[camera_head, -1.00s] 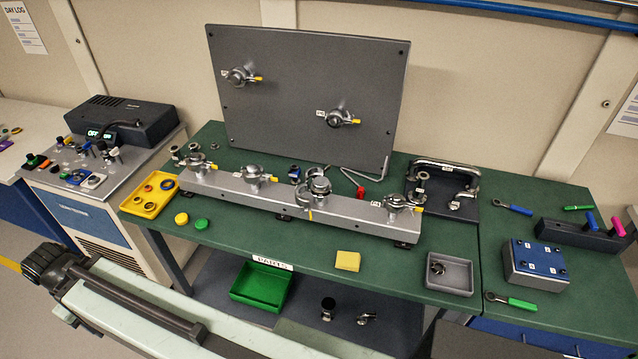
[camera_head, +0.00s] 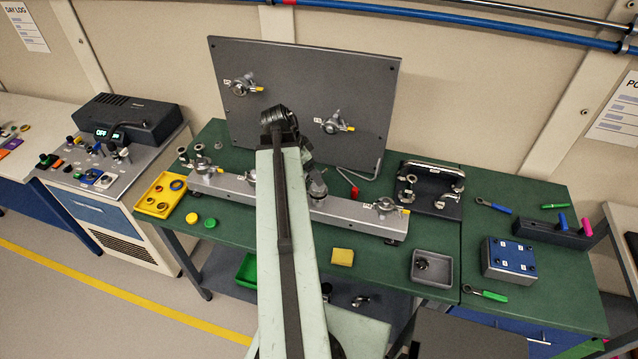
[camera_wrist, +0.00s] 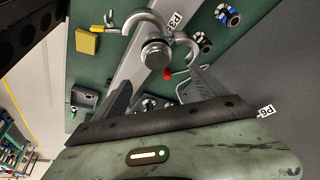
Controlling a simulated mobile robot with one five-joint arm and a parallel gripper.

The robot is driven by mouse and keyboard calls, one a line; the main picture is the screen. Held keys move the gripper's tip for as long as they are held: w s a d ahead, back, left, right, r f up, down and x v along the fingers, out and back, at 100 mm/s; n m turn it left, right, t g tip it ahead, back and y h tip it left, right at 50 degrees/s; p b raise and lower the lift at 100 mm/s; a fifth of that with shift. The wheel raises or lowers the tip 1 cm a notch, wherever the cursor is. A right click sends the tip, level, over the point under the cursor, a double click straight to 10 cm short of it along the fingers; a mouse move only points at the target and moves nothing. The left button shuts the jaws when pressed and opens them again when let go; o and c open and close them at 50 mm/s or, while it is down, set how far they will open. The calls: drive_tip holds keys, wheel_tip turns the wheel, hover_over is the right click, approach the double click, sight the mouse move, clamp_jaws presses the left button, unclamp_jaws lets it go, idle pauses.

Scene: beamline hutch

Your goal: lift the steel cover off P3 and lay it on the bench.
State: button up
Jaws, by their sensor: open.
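The steel cover (camera_wrist: 156,53), a round silver cap, sits at the port beside the P3 label (camera_wrist: 174,20) in the wrist view. In the head view the cover (camera_head: 317,188) is on the middle of the grey rail (camera_head: 345,212), partly hidden by my arm. My gripper (camera_wrist: 160,78) is open and empty, its two fingers spread with the cover lying ahead between their lines. I cannot tell the remaining gap. The bench (camera_head: 382,262) has a green top.
A grey panel (camera_head: 295,75) stands behind the rail. A yellow block (camera_head: 342,257) and a grey tray (camera_head: 433,279) lie in front of it. Green bench is clear between block and tray.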

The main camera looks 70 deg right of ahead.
sight(317, 187)
drive_tip(key=b+x, duration=0.5)
drive_tip(key=a+b+x, duration=0.1)
drive_tip(key=b+x, duration=0.2)
drive_tip(key=shift+w+f, duration=0.2)
drive_tip(key=shift+f, duration=0.05)
drive_tip(key=shift+r, duration=0.2)
drive_tip(key=c, duration=1.5)
wheel_tip(317, 187, up, 10)
drive_tip(key=p, duration=1)
drive_tip(key=shift+p, duration=0.3)
